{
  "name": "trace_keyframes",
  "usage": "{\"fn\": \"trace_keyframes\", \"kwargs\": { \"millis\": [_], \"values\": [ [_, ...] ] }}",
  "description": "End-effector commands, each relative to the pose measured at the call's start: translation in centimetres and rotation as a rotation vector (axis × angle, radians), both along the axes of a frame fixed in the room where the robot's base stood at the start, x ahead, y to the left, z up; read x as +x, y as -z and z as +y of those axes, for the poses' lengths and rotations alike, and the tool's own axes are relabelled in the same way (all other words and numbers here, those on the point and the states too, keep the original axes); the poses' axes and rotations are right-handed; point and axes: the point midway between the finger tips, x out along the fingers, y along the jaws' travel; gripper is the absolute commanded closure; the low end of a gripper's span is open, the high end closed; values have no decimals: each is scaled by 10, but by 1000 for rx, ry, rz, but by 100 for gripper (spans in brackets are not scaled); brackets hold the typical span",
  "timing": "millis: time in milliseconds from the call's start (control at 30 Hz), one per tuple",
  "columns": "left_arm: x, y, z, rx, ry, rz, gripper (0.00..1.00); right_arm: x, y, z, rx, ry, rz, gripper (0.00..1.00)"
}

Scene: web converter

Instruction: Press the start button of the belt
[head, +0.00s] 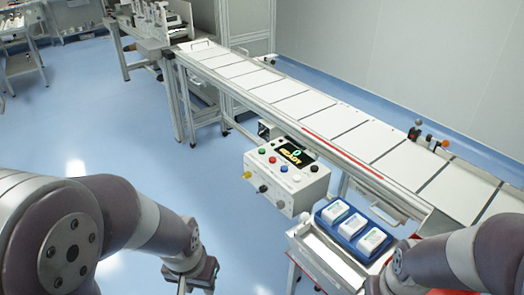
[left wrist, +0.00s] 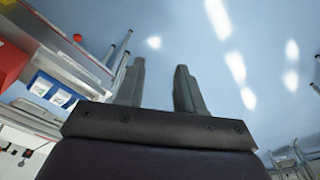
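A light grey control box (head: 288,180) hangs at the near side of the belt (head: 300,105) in the head view. Its top has a green button (head: 262,151), a red button (head: 272,160), a blue button (head: 284,168) and a dark display (head: 296,155) reading "READY" with a 0. Labels are too small to read. My left gripper (head: 184,284) is low and left of the box, clear of it. In the left wrist view its two fingers (left wrist: 160,68) stand apart with nothing between them. My right arm is at the lower right; its fingers cannot be made out.
A blue tray (head: 322,221) with several white packs stands on a cart right of the box, beside my right arm. Yellow and black knobs stick out of the box's front. A machine frame (head: 160,65) stands at the back. The blue floor left of the box is clear.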

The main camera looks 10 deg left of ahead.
Motion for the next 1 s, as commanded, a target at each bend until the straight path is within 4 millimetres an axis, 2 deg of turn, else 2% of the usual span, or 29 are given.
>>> {"fn": "trace_keyframes", "kwargs": {
  "millis": [33, 100, 133, 1000],
  "values": [
    [0, 0, 0, 0, 0, 0, 73, 0, 0, 0, 0, 0, 0, 57],
    [0, 0, 0, 0, 0, 0, 96, 0, 0, 0, 0, 0, 0, 57],
    [0, 0, 0, 0, 0, 0, 100, 0, 0, 0, 0, 0, 0, 57],
    [0, 0, 0, 0, 0, 0, 100, 0, 0, 0, 0, 0, 0, 57]
  ]
}}
